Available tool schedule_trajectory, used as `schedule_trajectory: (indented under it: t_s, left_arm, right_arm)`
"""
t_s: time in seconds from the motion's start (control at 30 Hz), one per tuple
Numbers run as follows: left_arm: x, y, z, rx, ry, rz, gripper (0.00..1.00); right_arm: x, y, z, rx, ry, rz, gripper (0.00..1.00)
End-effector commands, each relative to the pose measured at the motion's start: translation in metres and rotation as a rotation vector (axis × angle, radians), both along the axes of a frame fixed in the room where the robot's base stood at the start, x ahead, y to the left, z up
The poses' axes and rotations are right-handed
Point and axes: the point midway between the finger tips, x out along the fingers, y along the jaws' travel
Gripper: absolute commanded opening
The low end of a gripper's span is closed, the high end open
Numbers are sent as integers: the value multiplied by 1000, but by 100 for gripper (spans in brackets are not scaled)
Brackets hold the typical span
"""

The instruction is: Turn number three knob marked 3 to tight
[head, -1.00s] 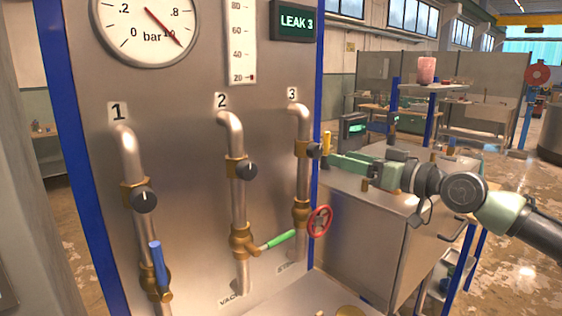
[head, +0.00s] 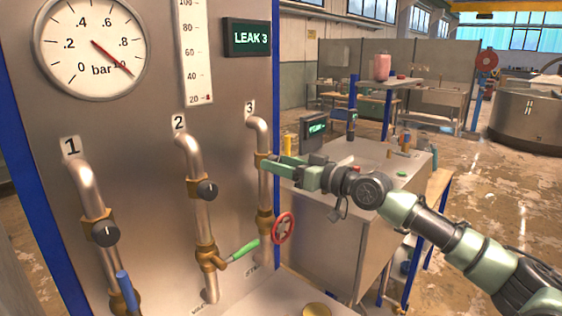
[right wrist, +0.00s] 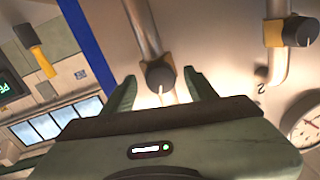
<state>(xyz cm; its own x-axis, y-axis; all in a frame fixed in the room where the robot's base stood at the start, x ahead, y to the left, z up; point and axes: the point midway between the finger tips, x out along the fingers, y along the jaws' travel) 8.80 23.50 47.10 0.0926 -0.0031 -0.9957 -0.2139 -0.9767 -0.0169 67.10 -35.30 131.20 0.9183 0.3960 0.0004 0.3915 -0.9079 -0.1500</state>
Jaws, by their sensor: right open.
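Pipe 3 (head: 264,190) runs down the grey panel below the label 3 (head: 249,109). In the head view its knob is hidden behind my right gripper (head: 272,164), which reaches in from the right at the brass fitting. In the right wrist view, turned about upside down, the black number three knob (right wrist: 159,76) with a pale pointer line shows between the two green fingers of my right gripper (right wrist: 161,84). The fingers are apart, one on each side; I cannot tell whether they touch it. My left gripper is not in view.
Knob 2 (head: 207,189) and knob 1 (head: 105,232) sit on pipes to the left. A red handwheel (head: 284,228) and a green lever (head: 241,251) are below my gripper. A LEAK 3 display (head: 247,38) and a gauge (head: 90,45) are above. A metal cabinet (head: 330,240) stands right.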

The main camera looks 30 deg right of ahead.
Motion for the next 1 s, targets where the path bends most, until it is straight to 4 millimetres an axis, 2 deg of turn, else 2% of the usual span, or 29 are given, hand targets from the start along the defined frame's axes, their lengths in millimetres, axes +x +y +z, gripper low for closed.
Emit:
schedule_trajectory:
  t_s: [0.1,0.13,0.3,0.33,0.67,1.0]
  left_arm:
    - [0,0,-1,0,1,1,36]
    - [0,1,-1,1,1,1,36]
    - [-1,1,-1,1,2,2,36]
    - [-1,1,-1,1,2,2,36]
    - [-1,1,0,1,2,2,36]
    - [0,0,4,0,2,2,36]
  right_arm:
    - [0,0,-1,0,0,0,57]
    - [0,0,-1,0,0,0,52]
    - [0,0,-1,0,0,0,4]
    - [0,0,-1,0,1,0,0]
    - [0,0,-1,40,16,0,0]
    - [0,-1,-2,257,92,0,0]
